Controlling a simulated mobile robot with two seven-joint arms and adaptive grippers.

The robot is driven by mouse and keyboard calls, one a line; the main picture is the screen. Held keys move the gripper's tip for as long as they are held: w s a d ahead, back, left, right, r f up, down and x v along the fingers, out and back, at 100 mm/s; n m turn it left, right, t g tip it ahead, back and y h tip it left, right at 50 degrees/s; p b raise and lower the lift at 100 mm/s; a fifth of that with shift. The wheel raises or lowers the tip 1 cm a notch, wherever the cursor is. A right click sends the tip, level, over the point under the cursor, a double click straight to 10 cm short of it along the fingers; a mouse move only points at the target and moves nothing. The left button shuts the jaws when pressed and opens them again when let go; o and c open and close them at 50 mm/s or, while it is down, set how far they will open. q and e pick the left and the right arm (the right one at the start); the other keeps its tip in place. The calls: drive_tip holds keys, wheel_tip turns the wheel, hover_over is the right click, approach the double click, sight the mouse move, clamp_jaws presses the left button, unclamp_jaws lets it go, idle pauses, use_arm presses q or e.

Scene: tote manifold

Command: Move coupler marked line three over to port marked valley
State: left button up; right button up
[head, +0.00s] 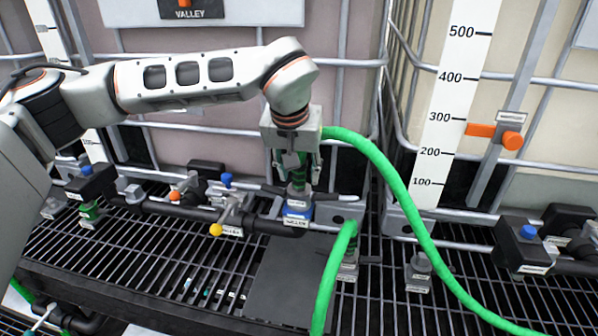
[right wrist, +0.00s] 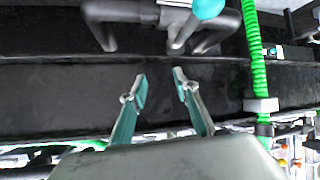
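My left gripper (head: 296,172) points down in the head view, its fingers around a grey metal coupler (head: 298,186). A green hose (head: 385,178) runs from behind this gripper down to the right; its joint with the coupler is hidden. The coupler stands upright over a port with a blue collar (head: 297,208) and a white tag that seems to read VALLEY. I cannot tell whether it is fully seated. Its line mark is not readable. My right gripper (right wrist: 160,88) is open and empty in the right wrist view, beside dark pipework.
A VALLEY sign (head: 190,14) hangs on the tank behind. A second green hose (head: 335,275) rises to a fitting (head: 348,262) close right of the port. A yellow-knobbed valve (head: 217,229) is left of it. Another fitting (head: 418,275) stands on the grating.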

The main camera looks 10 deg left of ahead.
use_arm(q)
drive_tip(key=v, duration=1.1)
drive_tip(key=shift+r, duration=0.3)
drive_tip(key=shift+s, duration=0.15)
